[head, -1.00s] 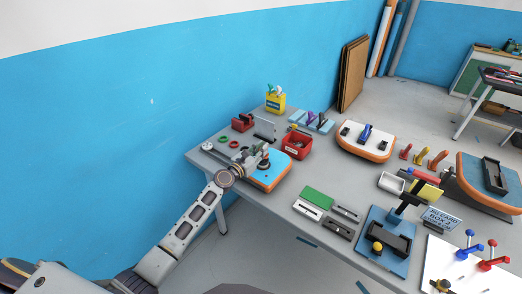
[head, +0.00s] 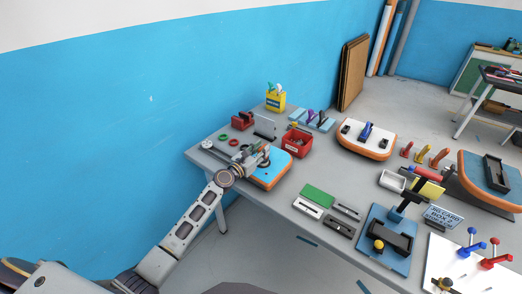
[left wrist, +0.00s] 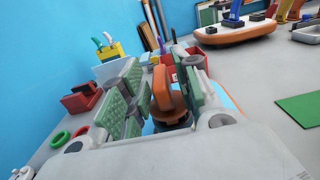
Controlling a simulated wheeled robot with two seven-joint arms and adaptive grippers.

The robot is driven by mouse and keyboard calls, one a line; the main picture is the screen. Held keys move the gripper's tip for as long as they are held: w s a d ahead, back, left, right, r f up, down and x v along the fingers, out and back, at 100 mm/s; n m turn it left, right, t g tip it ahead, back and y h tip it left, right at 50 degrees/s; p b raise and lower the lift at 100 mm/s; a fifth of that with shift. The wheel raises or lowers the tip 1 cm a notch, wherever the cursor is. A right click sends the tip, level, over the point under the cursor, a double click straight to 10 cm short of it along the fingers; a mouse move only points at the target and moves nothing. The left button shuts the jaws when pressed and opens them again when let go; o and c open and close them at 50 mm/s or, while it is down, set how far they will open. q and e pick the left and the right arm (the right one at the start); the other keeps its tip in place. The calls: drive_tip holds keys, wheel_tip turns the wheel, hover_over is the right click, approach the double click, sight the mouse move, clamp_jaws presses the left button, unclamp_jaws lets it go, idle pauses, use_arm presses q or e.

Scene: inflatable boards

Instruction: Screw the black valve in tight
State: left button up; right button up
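My left gripper (head: 262,157) is over the near end of a blue inflatable board (head: 275,174) with an orange edge, at the left end of the table. In the left wrist view its two green-padded fingers (left wrist: 163,95) stand apart, one on each side of an upright orange-brown and dark part (left wrist: 168,98), which looks like the valve. I cannot tell whether the pads touch it. The valve's base and its seat in the board are hidden by the gripper. My right gripper is not in view.
A red bin (head: 297,144) stands just behind the board. Green and red rings (head: 223,140), a red block (head: 242,121) and a yellow box (head: 275,102) are further left and back. A green card (head: 317,195) lies to the right, with other boards beyond.

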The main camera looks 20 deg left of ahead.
use_arm(q)
drive_tip(key=shift+s, duration=0.15)
idle(0.3)
drive_tip(key=shift+v, duration=5.8)
drive_tip(key=shift+r, duration=0.1)
